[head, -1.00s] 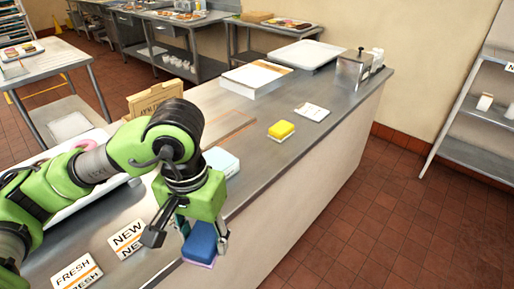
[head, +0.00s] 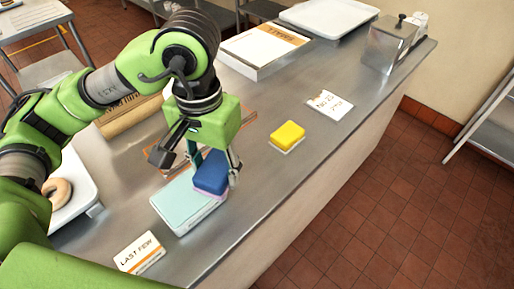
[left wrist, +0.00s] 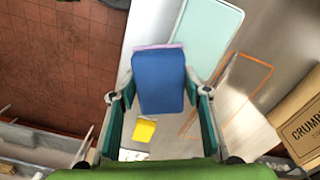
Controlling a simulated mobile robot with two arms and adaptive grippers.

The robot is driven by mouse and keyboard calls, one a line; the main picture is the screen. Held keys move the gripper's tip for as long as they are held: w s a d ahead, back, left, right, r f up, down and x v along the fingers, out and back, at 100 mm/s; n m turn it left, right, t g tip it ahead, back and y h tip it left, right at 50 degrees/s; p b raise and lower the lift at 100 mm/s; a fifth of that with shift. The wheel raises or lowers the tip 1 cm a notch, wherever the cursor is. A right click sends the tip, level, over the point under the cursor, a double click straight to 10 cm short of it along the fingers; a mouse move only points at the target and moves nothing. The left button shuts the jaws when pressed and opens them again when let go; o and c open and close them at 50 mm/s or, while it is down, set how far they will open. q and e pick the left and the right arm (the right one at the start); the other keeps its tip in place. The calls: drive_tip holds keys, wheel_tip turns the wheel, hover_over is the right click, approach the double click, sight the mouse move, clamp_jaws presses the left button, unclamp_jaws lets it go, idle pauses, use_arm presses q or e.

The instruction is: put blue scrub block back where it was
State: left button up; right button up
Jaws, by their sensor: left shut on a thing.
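My left gripper (head: 212,172) is shut on the blue scrub block (head: 209,175), which has a pinkish-purple layer along its lower edge. In the head view the block overlaps the far right part of a pale blue flat box (head: 178,207); the gap between them is hard to judge. The left wrist view shows the blue block (left wrist: 158,82) between the two fingers, with the pale blue box (left wrist: 208,38) beyond it. A yellow scrub block (head: 288,134) sits on the counter to the right, and an orange-outlined rectangle (left wrist: 240,88) is marked on the counter. My right gripper is not in view.
The steel counter (head: 330,150) carries a "LAST FEW" card (head: 139,254), a white card (head: 330,104), a white box (head: 262,48), a white tray (head: 328,18) and a metal container (head: 391,45). A cardboard box (left wrist: 300,120) stands beside the outline. The counter's front edge is close.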

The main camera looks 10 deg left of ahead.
use_arm(q)
drive_tip(key=w+d+f+p, duration=0.2)
drive_tip(key=w+p, duration=0.1)
drive_tip(key=w, duration=0.2)
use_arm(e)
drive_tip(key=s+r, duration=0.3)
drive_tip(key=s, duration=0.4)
use_arm(q)
drive_tip(key=p, duration=0.3)
hover_over(252, 171)
drive_tip(key=f, duration=0.6)
drive_tip(key=shift+s+a+f, duration=0.1)
drive_tip(key=shift+s+f, duration=0.15)
drive_tip(key=shift+w+f, duration=0.15)
drive_tip(key=shift+f, duration=0.05)
wheel_tip(252, 171, down, 3)
drive_tip(key=shift+w+p, duration=0.15)
drive_tip(key=shift+p, duration=1)
drive_tip(key=shift+f, duration=0.25)
drive_tip(key=shift+f+b, duration=0.2)
drive_tip(key=shift+b, duration=0.1)
drive_tip(key=o, duration=1.1)
drive_tip(key=shift+c, duration=0.2)
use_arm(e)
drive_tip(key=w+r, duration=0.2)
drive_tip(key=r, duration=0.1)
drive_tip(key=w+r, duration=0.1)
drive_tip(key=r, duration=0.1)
use_arm(q)
drive_tip(key=shift+r, duration=0.1)
